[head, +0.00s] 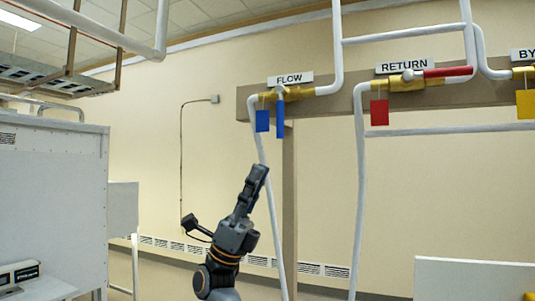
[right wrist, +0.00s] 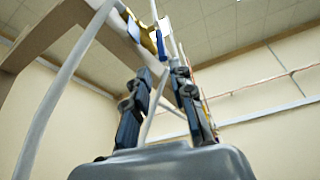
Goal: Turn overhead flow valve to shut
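The overhead flow valve (head: 303,92) is a brass body on a white pipe under the FLOW sign (head: 290,79). Its blue lever (head: 280,117) hangs straight down, across the pipe run, with a blue tag (head: 262,121) left of it. My right gripper (head: 260,172) points up below the lever, apart from it. In the right wrist view the fingers (right wrist: 163,76) stand apart with nothing held between them. The blue lever (right wrist: 160,44) shows there beyond the fingertips. My left gripper is in neither view.
The RETURN valve has a red lever (head: 447,72) lying sideways and a red tag (head: 379,112). A yellow tag (head: 526,104) hangs at the far right. White vertical pipes (head: 359,200) run down near my right arm. A grey cabinet (head: 50,190) stands at left.

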